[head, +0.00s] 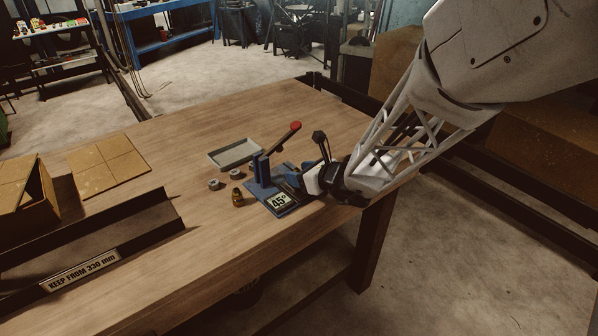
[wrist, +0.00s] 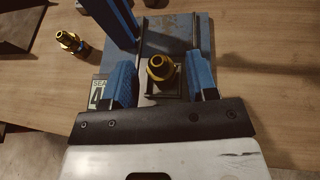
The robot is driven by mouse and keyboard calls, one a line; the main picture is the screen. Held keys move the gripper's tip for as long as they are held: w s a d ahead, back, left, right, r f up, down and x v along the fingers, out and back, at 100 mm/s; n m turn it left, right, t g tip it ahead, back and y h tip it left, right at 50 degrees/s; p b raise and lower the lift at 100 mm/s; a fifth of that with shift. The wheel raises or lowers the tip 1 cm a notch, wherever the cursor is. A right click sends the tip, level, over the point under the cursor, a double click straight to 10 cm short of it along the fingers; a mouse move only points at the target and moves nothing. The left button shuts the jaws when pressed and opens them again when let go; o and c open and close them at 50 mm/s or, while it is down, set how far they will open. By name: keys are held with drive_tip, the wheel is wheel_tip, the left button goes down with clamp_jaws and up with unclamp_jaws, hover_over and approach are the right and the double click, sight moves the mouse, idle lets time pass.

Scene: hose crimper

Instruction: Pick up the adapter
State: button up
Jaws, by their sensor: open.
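Two brass adapter-like fittings show in the wrist view. One brass fitting (wrist: 160,67) sits in a small square seat on the crimper's blue base, its round opening facing the camera. My gripper (wrist: 161,78) is open, with one blue finger on each side of this fitting and a visible gap to each. The other brass fitting (wrist: 72,42) is on the table to the left; it also shows in the head view (head: 237,198). The crimper (head: 263,190) has a blue base and a red-tipped lever. In the head view my gripper (head: 306,176) is at the crimper's right side and hides the seated fitting.
Two small grey rings (head: 214,184) lie left of the crimper, with a shallow grey tray (head: 228,160) behind. A dark rail (head: 150,220), cardboard box (head: 38,212) and flat cardboard (head: 108,165) are further left.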

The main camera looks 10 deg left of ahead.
drive_tip(key=shift+w+a+f, duration=0.25)
drive_tip(key=shift+a, duration=0.15)
drive_tip(key=shift+c, duration=0.2)
drive_tip(key=c, duration=0.9)
drive_tip(key=shift+r, duration=0.15)
drive_tip(key=shift+r, duration=0.85)
drive_tip(key=shift+s+d+r, duration=0.1)
drive_tip(key=shift+s+r, duration=0.05)
drive_tip(key=shift+r, duration=0.8)
drive_tip(key=s+d, duration=0.3)
drive_tip(key=s, duration=0.4)
drive_tip(key=s+d+r, duration=0.1)
drive_tip(key=s+d, duration=0.2)
drive_tip(key=s, duration=0.4)
drive_tip(key=shift+s, duration=0.2)
drive_tip(key=shift+d+r, duration=0.1)
